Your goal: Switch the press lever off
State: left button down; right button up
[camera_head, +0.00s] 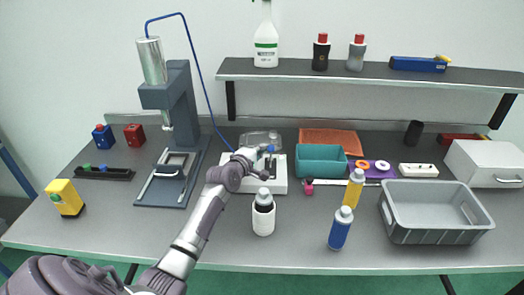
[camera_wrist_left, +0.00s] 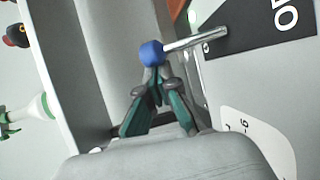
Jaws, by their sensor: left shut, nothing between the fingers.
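The lever has a blue ball knob (camera_wrist_left: 151,53) on a thin metal rod (camera_wrist_left: 195,40). In the left wrist view the rod runs from the panel beside a black label (camera_wrist_left: 265,30) with partly cut-off white letters. In the head view the blue knob (camera_head: 270,148) shows small above a white control box (camera_head: 270,187). My left gripper (camera_head: 258,157) is over this box. In the left wrist view its fingertips (camera_wrist_left: 154,78) are shut and empty, right by the knob; I cannot tell whether they touch it. The blue-grey press (camera_head: 180,105) stands left of the box. My right gripper is out of view.
A white bottle with a black band (camera_head: 263,215) stands in front of the box. A teal bin (camera_head: 320,161) and an orange tray (camera_head: 330,140) are to its right. A grey crate (camera_head: 435,235) and a blue bottle (camera_head: 340,230) stand further right. A shelf (camera_head: 370,75) hangs behind.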

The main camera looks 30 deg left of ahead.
aim_at(269, 147)
pick_arm(q)
jog(key=shift+s+d+m+t+b, duration=0.3)
jog(key=shift+s+m+t+b, duration=0.15)
jog(key=shift+t+b, duration=0.6)
jog(key=shift+s+d+b, duration=0.15)
jog(key=shift+s+b, duration=0.15)
jog(key=shift+b, duration=0.25)
jog(key=shift+s+d+f+b, duration=0.1)
jog(key=shift+s+f+b, duration=0.1)
jog(key=shift+b, duration=0.15)
jog(key=shift+s+d+r+m+t, duration=0.1)
jog(key=shift+s+d+m+t, duration=0.05)
jog(key=shift+s+m+t, duration=0.15)
jog(key=shift+s+d+r+t+b, duration=0.15)
jog(key=shift+t+b, duration=0.1)
jog(key=shift+b, duration=0.1)
jog(key=shift+s+d, duration=0.2)
jog(key=shift+s, duration=0.05)
jog(key=shift+r, duration=0.1)
notch_tip(269, 147, up, 10)
